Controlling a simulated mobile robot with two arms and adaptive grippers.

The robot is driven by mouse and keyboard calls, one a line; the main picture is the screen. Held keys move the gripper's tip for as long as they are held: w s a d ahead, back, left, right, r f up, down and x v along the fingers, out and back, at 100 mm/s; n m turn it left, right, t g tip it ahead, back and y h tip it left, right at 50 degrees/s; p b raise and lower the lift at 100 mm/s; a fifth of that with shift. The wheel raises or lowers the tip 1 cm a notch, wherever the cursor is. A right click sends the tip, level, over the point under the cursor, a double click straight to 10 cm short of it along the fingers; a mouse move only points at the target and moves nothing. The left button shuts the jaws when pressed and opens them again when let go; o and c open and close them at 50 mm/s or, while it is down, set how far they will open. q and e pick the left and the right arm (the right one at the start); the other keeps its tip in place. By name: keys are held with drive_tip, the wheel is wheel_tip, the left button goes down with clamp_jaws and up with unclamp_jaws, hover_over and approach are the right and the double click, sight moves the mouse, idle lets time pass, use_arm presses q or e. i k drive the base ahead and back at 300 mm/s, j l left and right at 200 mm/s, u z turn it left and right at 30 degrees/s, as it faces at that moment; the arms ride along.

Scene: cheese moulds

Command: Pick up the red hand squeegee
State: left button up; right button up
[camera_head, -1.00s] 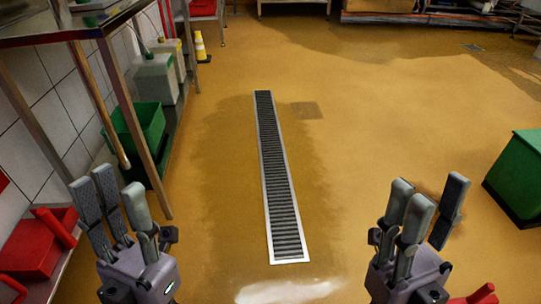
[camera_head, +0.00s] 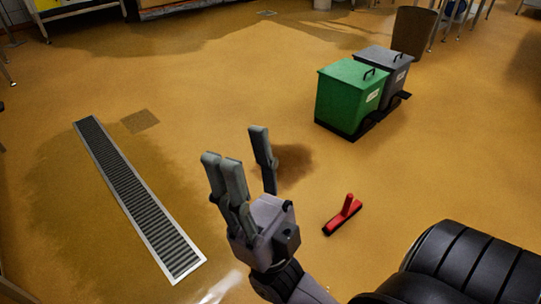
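The red hand squeegee (camera_head: 344,214) lies on the floor in the head view, right of my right gripper. Its red handle sticks up from a dark-edged red head. My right gripper (camera_head: 241,160) is raised in front of the floor, fingers pointing up and spread apart, with nothing between them. It is apart from the squeegee in the picture. My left gripper is out of view.
A green bin (camera_head: 347,97) and a grey bin (camera_head: 388,72) on wheels stand beyond the squeegee. A brown container (camera_head: 412,30) is behind them. A metal floor drain (camera_head: 138,196) runs at left. The floor around the squeegee is clear.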

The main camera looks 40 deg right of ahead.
sight(346, 208)
drive_tip(key=z, duration=2.1)
drive_tip(key=i+j+z, duration=0.2)
drive_tip(key=z, duration=0.15)
drive_tip(key=i+j+z, duration=0.15)
drive_tip(key=z, duration=0.2)
drive_tip(key=i+j+z, duration=0.1)
drive_tip(key=j+z, duration=0.25)
drive_tip(key=i+j, duration=0.15)
drive_tip(key=j, duration=0.25)
drive_tip(key=i+j+z, duration=0.1)
drive_tip(key=j, duration=0.35)
drive_tip(key=i+j+z, duration=0.1)
drive_tip(key=j, duration=0.3)
drive_tip(key=i, duration=0.05)
